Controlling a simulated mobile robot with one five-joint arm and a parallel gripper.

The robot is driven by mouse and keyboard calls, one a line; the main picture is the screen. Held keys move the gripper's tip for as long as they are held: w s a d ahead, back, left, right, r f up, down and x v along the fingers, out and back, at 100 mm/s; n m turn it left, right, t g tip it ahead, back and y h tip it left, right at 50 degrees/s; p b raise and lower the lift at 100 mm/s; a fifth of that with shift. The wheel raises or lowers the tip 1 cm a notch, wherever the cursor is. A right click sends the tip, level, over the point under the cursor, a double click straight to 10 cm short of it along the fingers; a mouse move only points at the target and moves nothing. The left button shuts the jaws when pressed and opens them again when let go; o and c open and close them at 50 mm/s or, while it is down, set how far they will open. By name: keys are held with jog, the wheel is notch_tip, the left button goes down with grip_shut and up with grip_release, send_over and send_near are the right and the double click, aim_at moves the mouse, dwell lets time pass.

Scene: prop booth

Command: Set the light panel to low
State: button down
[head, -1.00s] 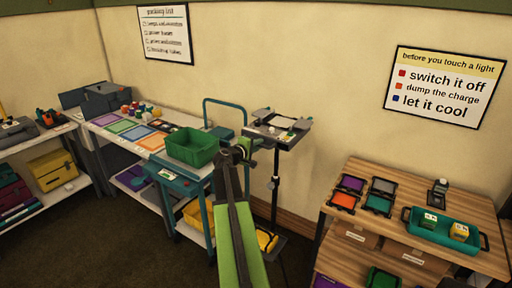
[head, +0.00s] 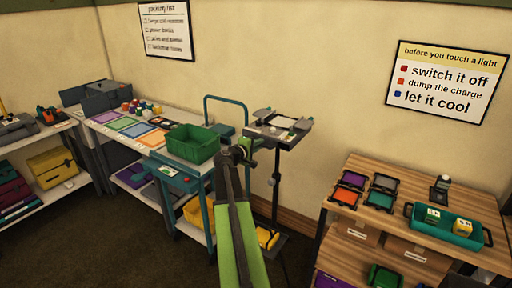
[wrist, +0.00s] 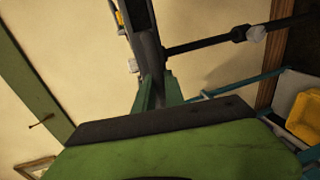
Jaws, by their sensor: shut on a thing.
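The light panel (head: 279,130) is a dark, flat head with a pale face and side flaps, on a thin black stand, right of centre in the head view. In the wrist view its dark edge (wrist: 146,42) runs up from my fingertips, with a small white knob (wrist: 133,66) and a yellow part beside it. My gripper (head: 246,150) is at the panel's near left side. In the wrist view the green fingers of my gripper (wrist: 157,88) meet the panel's edge, shut on a small part there. That part is hidden, and the panel's setting cannot be read.
A green bin (head: 192,145) stands on a teal cart (head: 180,184) left of my arm. A packing table (head: 108,132) with coloured mats is behind it. A wooden shelf (head: 390,222) with a teal tray (head: 414,221) stands at right. Open floor lies at lower left.

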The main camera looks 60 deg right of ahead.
notch_tip(320, 180, down, 13)
jog(key=b, duration=1.1)
jog(key=shift+d, duration=0.15)
jog(key=shift+s+r, duration=0.1)
jog(key=c, duration=1.8)
grip_release()
jog(key=shift+o, duration=1.3)
jog(key=shift+d+f, duration=0.2)
jog(key=shift+f, duration=0.05)
jog(key=shift+o, duration=0.7)
jog(key=shift+a+r, duration=0.15)
